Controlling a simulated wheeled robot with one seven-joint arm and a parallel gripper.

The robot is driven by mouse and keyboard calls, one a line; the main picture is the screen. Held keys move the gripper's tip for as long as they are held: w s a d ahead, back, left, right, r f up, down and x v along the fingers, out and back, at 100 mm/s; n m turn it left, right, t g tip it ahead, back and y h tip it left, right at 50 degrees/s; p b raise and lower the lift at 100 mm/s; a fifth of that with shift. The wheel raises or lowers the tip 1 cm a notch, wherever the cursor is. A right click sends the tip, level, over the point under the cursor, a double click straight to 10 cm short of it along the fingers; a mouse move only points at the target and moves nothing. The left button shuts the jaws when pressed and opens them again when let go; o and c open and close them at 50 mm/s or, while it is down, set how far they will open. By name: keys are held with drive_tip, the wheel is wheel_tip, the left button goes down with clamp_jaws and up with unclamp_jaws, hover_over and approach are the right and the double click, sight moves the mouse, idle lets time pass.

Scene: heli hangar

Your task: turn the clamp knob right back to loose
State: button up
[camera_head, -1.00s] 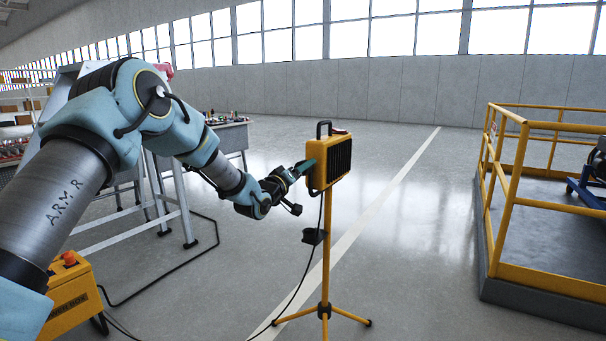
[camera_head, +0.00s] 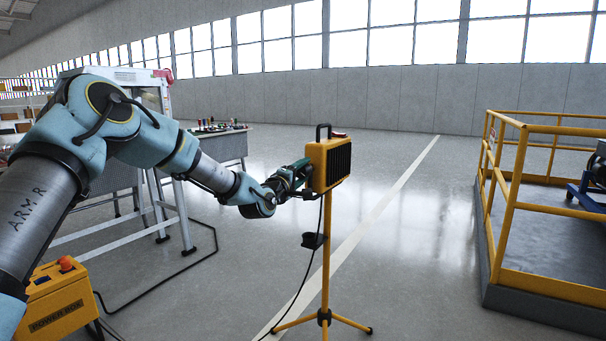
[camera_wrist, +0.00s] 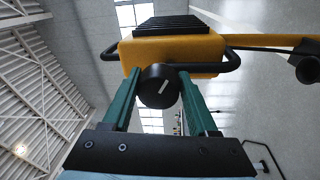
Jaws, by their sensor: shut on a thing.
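The clamp knob (camera_wrist: 158,87) is round and black with a white pointer line, on the side of a yellow work lamp (camera_wrist: 172,48). In the wrist view the line slants, its upper end leaning right. My gripper (camera_wrist: 160,92) has its two green fingers on either side of the knob, shut on it. In the head view my gripper (camera_head: 301,173) meets the left side of the lamp (camera_head: 322,165), and the knob is hidden behind the fingers. The lamp stands upright on a yellow tripod (camera_head: 326,270).
A black cable hangs from the lamp to the floor. A yellow-railed platform (camera_head: 545,275) stands at the right. A yellow power box (camera_head: 58,298) is at the lower left, and a table with small items (camera_head: 215,130) is behind my arm. The floor right of the tripod is clear.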

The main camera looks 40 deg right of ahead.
drive_tip(key=shift+s, duration=0.15)
idle(0.3)
drive_tip(key=o, duration=1.4)
drive_tip(key=shift+c, duration=0.2)
drive_tip(key=b+v, duration=0.1)
drive_tip(key=v, duration=0.9)
drive_tip(key=shift+a, duration=0.4)
